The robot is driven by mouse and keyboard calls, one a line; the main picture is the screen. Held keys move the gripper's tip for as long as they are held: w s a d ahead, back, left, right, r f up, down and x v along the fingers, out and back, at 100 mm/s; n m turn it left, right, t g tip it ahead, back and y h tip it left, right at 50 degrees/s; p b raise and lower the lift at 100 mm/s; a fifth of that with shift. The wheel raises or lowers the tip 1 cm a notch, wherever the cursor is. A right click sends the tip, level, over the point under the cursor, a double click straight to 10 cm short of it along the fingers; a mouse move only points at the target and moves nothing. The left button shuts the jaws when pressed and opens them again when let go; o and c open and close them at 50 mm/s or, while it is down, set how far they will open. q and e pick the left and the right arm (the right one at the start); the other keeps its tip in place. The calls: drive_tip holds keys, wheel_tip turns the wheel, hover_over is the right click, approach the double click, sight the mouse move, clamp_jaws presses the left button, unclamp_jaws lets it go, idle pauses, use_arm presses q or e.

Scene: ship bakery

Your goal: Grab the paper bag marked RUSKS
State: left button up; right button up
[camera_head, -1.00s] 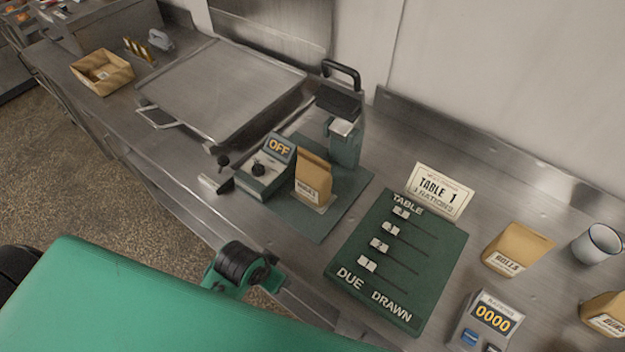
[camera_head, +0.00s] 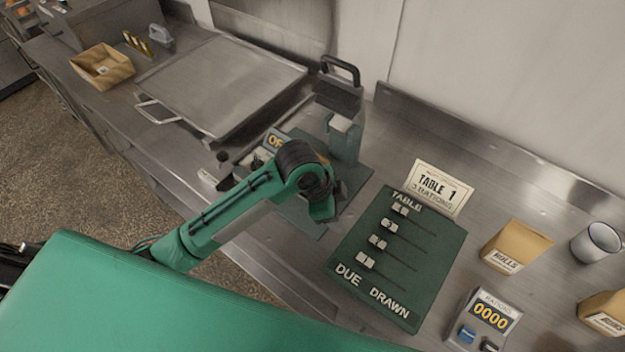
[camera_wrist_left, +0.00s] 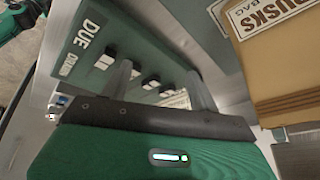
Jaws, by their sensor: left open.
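The paper bag marked RUSKS (camera_wrist_left: 280,60) shows large at the upper right of the left wrist view, its label at the top and cut by the frame edge. In the head view my left arm hides it, on the green mat by the OFF device. My left gripper (camera_head: 326,205) is over that mat. In the left wrist view its two fingers (camera_wrist_left: 160,82) are apart with nothing gripped between them, and the bag is to the right of the right finger. My right gripper is not in view.
The green DUE/DRAWN board (camera_head: 400,258) lies right of the mat, with the TABLE 1 card (camera_head: 437,188) behind it. A ROLLS bag (camera_head: 515,245), a white mug (camera_head: 597,243), another bag (camera_head: 606,313) and a 0000 counter (camera_head: 485,320) stand further right. A press (camera_head: 342,120) stands behind.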

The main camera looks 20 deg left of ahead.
use_arm(q)
drive_tip(key=w+a+r+m+g+y, duration=0.1)
drive_tip(key=w+a+r+m+y, duration=0.1)
drive_tip(key=w+a+r+m, duration=0.4)
drive_tip(key=w+a+r+m+g+y, duration=0.1)
drive_tip(key=w+a+r+y, duration=0.2)
drive_tip(key=r, duration=0.6)
drive_tip(key=shift+h, duration=0.4)
drive_tip(key=f+p, duration=0.1)
drive_tip(key=f, duration=0.4)
drive_tip(key=w+f+p, duration=0.1)
drive_tip(key=f, duration=0.2)
drive_tip(key=shift+f+p, duration=0.3)
drive_tip(key=shift+p, duration=0.05)
drive_tip(key=shift+w+f, duration=0.1)
drive_tip(key=shift+f, duration=0.1)
wheel_tip(320, 180, down, 4)
drive_tip(key=p, duration=0.3)
drive_tip(key=shift+w+d, duration=0.1)
drive_tip(key=shift+f, duration=0.4)
drive_tip(key=shift+c, duration=0.4)
